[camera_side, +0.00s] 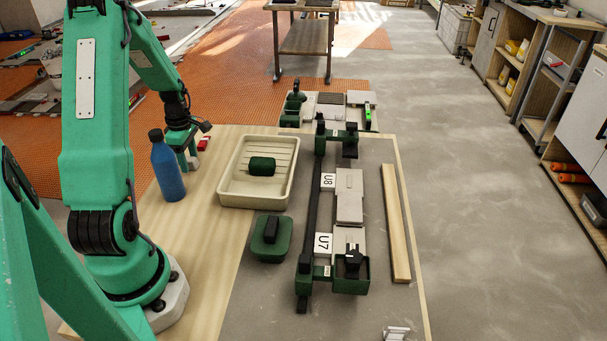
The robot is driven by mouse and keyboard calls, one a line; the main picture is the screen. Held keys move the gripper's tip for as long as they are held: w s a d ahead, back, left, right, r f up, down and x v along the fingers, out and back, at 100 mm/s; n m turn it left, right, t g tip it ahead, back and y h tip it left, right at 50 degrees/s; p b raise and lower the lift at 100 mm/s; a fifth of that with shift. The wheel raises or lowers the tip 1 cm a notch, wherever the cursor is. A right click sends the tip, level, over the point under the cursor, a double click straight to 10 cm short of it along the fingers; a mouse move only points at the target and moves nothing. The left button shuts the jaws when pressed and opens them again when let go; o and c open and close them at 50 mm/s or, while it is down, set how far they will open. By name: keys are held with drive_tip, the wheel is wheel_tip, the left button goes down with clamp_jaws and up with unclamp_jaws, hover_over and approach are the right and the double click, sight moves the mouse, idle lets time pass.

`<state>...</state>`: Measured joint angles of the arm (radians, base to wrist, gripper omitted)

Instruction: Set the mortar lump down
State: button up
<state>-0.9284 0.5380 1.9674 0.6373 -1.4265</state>
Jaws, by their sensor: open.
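My gripper (187,160) is at the left, low over the wooden board behind the blue bottle. Its jaws are open, and I see nothing held between them. I cannot clearly pick out a mortar lump in this view. Light grey tiles (349,208) lie in a row on the grey work surface, beside a dark rail (313,220). Green fixtures stand at both ends of the row, with white labels U8 (328,181) and U7 (323,244) beside it.
A cream tray (229,190) holds a dark green block. A blue bottle (167,170) stands close to my gripper, and a small red item (203,144) lies beside it. A green box (270,239) stands before the tray. A wooden strip (396,225) lies right of the tiles.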

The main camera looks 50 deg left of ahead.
sight(190, 159)
drive_tip(key=shift+r, duration=0.15)
wheel_tip(190, 159, up, 12)
idle(0.6)
idle(0.5)
drive_tip(key=w+d+r+m+t, duration=0.1)
drive_tip(key=d+r+m, duration=0.25)
drive_tip(key=d, duration=0.25)
drive_tip(key=w+d+r+m+t+y, duration=0.1)
drive_tip(key=w+d+r+m, duration=0.15)
drive_tip(key=d+m, duration=0.35)
drive_tip(key=w+d+r+m, duration=0.1)
drive_tip(key=d+r+m, duration=0.3)
drive_tip(key=d, duration=0.3)
drive_tip(key=s+d+m+t, duration=0.1)
drive_tip(key=s+d+m, duration=0.2)
drive_tip(key=d+m, duration=0.3)
drive_tip(key=s+d+r+m+t+h, duration=0.1)
drive_tip(key=s+d+m+t, duration=0.1)
drive_tip(key=s+d+m, duration=0.2)
drive_tip(key=d+m, duration=0.3)
drive_tip(key=d, duration=0.2)
drive_tip(key=shift+s+r+t, duration=0.25)
drive_tip(key=shift+r+t, duration=0.05)
